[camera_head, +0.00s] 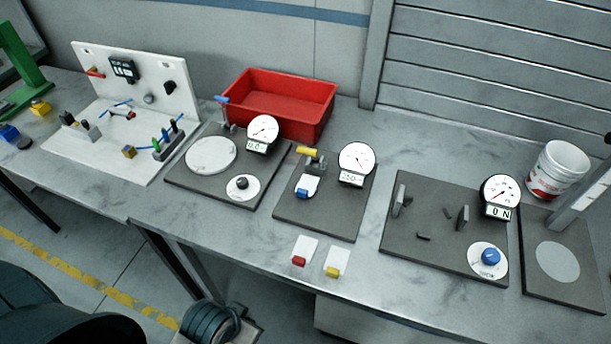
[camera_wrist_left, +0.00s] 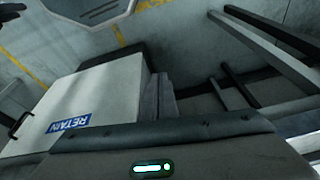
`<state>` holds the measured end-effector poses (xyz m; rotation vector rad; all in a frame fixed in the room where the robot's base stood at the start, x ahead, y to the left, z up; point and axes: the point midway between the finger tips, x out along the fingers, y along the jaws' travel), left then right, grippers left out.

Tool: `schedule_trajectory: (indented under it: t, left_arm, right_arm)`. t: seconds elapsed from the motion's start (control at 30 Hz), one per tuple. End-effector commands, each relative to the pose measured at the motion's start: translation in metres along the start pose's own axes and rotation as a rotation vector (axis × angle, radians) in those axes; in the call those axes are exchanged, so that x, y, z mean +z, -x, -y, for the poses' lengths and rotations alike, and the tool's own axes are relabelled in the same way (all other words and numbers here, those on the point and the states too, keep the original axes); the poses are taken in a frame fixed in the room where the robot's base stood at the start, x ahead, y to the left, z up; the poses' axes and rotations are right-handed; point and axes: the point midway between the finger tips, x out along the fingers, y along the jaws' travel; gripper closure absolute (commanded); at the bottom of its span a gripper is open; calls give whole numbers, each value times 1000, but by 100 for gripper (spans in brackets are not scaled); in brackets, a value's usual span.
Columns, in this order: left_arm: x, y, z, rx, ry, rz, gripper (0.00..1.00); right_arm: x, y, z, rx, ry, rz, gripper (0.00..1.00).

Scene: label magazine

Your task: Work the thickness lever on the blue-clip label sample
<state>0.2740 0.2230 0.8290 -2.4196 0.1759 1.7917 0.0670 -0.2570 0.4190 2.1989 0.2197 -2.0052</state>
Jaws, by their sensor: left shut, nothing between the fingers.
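The blue-clip label sample (camera_head: 307,187), a white card with a blue clip, lies on the dark thickness gauge plate (camera_head: 325,219) in the middle of the bench. The yellow-topped thickness lever (camera_head: 307,151) stands just behind the sample. The gauge's round dial (camera_head: 356,157) is to its right, with a small readout below it that I cannot read surely. In the left wrist view my left gripper (camera_wrist_left: 159,98) is shut and empty, over the floor area and away from the bench top. My right gripper is in neither view.
A red-clip card (camera_head: 304,251) and a yellow-clip card (camera_head: 338,262) lie at the front edge. Other gauge plates flank the thickness gauge: a left one (camera_head: 201,188) and a right one (camera_head: 440,247). A red bin (camera_head: 282,97) stands behind. A box marked RETAIN (camera_wrist_left: 90,100) is below.

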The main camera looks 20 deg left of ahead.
Motion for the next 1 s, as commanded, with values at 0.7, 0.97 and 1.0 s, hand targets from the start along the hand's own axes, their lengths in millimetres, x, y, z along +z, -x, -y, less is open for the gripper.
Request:
schedule_trajectory:
  t: [0.7,0.97,1.0]
  left_arm:
    - [-172,95,18,-49,49,-349,100]
    - [-288,159,26,-68,87,-608,100]
    - [-304,170,27,-69,93,-647,100]
  right_arm:
    - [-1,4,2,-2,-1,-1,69]
    - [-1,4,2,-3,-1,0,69]
    - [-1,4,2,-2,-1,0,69]
